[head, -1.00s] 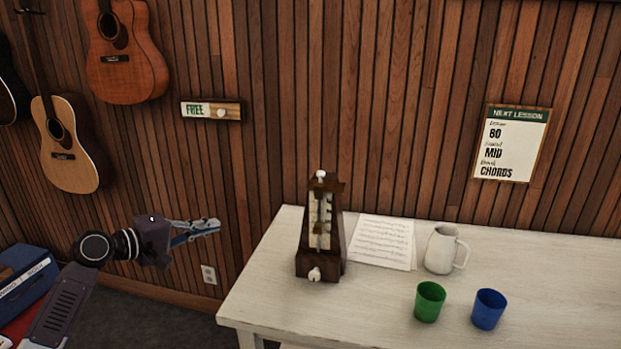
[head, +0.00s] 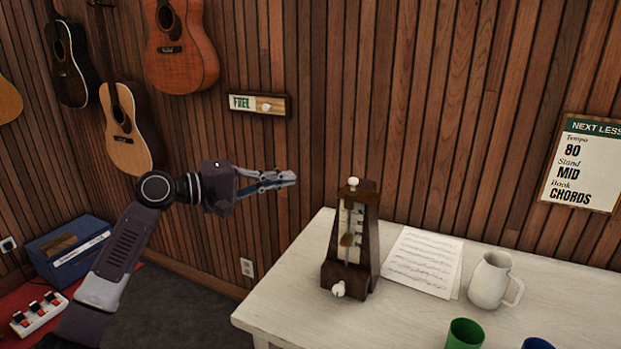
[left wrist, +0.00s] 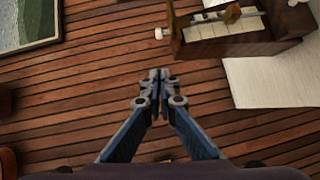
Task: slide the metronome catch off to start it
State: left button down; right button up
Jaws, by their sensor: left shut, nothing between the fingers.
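The dark wooden metronome (head: 367,258) stands upright on the white table, with a pale face, a pendulum rod and a brass-coloured weight (head: 348,240). A small white catch (head: 353,183) sits at its top, and a white knob (head: 338,289) is low on its front. My left gripper (head: 294,177) is shut and empty, left of the metronome's top and apart from it, at about the catch's height in the picture. In the left wrist view, the shut fingertips (left wrist: 160,75) are below the metronome (left wrist: 225,45), whose white catch (left wrist: 159,33) shows at its left end. My right gripper is not in view.
On the table (head: 290,290), sheet music (head: 423,262), a white mug (head: 490,280), a green cup (head: 464,334) and a blue cup (head: 537,343) are right of the metronome. A FREE sign (head: 258,104) and guitars (head: 130,130) hang on the wood wall. Air between gripper and metronome is clear.

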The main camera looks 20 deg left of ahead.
aim_at(353, 186)
pick_arm(q)
jog(key=s+d+p+x, duration=0.1)
jog(key=p+x, duration=0.3)
jog(key=x, duration=0.8)
jog(key=shift+s+d, duration=0.35)
jog(key=shift+d, duration=0.25)
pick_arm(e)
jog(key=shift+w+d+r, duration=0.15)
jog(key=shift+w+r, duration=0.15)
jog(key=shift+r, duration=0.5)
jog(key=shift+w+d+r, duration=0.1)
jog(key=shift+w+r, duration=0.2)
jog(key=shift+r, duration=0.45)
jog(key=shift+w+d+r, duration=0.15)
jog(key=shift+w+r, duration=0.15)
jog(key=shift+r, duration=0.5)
